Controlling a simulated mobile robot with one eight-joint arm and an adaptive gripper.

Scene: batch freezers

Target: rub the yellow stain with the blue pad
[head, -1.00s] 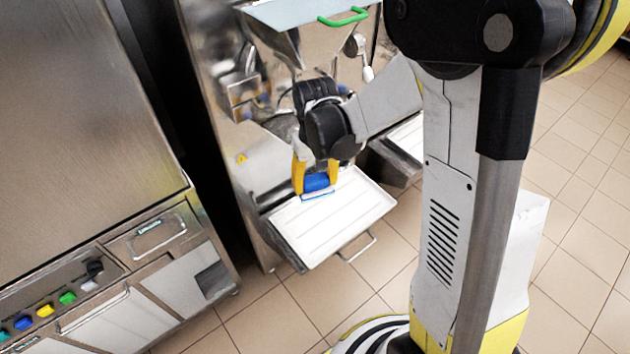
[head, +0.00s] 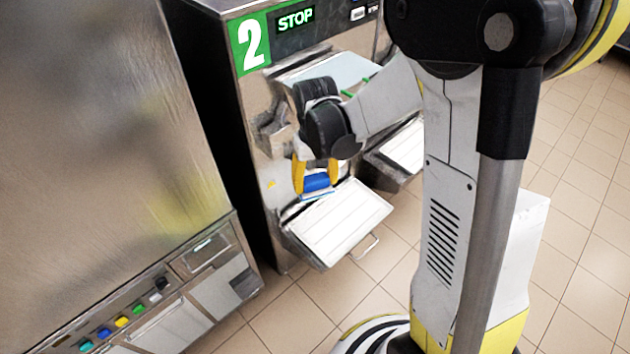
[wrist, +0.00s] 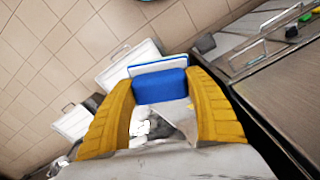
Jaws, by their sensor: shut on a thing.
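My gripper (head: 317,182) has yellow fingers shut on the blue pad (head: 316,182), which has a pale face. In the wrist view the pad (wrist: 160,87) sits between both fingers, with its white face pointing away from the palm. The gripper is in front of the steel machine marked 2, just above the back edge of its white tray; I cannot tell whether the pad touches anything. A faint yellowish tint on the left steel cabinet (head: 195,160) may be only a reflection.
The white tray (head: 340,222) juts out below the front of machine 2 (head: 245,140). A second tray (head: 405,147) is to its right. The left cabinet has coloured buttons (head: 122,321) along its lower panel. Tiled floor (head: 270,325) lies open in front.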

